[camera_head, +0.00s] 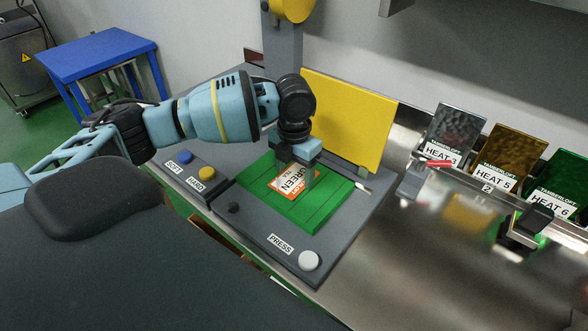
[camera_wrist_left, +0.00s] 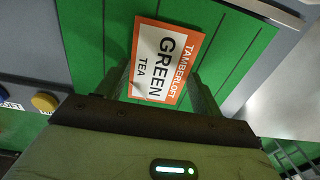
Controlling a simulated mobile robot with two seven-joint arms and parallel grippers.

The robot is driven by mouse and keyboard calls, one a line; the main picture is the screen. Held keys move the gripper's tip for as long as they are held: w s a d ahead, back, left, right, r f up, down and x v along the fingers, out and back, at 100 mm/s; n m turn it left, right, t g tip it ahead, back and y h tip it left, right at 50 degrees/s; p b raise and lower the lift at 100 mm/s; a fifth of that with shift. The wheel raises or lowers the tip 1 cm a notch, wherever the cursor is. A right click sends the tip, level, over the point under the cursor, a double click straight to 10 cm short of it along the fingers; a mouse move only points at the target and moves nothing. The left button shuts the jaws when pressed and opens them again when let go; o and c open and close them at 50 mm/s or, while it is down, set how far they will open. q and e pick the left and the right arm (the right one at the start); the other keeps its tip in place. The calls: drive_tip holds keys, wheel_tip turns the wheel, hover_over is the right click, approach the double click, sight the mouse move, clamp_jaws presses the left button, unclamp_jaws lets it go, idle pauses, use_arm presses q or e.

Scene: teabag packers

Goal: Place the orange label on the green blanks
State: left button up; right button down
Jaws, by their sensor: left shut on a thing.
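The orange-bordered white label (camera_head: 284,184), printed "GREEN TEA", is over the green blanks (camera_head: 324,210) on the grey press bed. In the left wrist view the label (camera_wrist_left: 165,60) shows flat and slightly turned against the lined green blanks (camera_wrist_left: 240,45). My left gripper (camera_head: 297,178) points down over the blanks, shut on the label, with one finger on each side of it. Whether the label touches the blanks cannot be told. My right gripper is not in view.
The press base has a white button (camera_head: 309,261) in front and a yellow plate (camera_head: 348,120) upright behind. Blue (camera_head: 187,157) and yellow (camera_head: 207,173) buttons sit at its left. A steel counter (camera_head: 425,245) with labelled foil packs (camera_head: 510,160) lies to the right.

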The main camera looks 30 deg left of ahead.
sight(294, 178)
use_arm(q)
drive_tip(key=shift+f, duration=0.15)
drive_tip(key=o, duration=0.9)
wheel_tip(294, 178, up, 12)
drive_tip(key=shift+r, duration=0.15)
idle(0.4)
